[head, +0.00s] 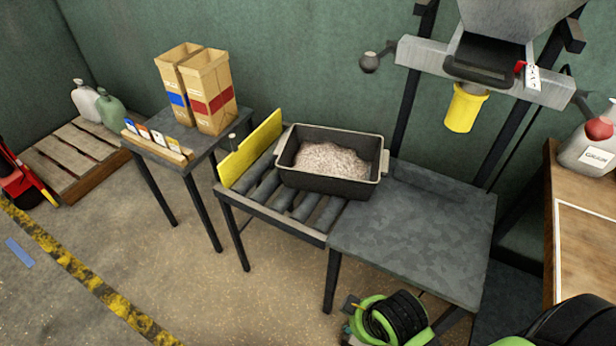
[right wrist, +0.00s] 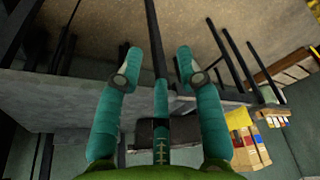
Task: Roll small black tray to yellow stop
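The small black tray (head: 312,181), filled with pale grain (head: 330,160), sits upright on the rollers (head: 268,187) at their right end, beside the grey table. The yellow stop (head: 250,150) stands upright at the left end of the rollers, with bare rollers between it and the tray. In the right wrist view the tray (right wrist: 186,130) is partly hidden behind the gripper. In the head view a green and black part of my right arm is low, in front of the table. My left gripper is not in view.
The grey table (head: 420,235) right of the rollers is bare. A hopper with a yellow spout (head: 465,108) hangs above it. Paper bags (head: 208,90) stand on a small table (head: 165,152) at left. A wooden bench (head: 580,240) is at right.

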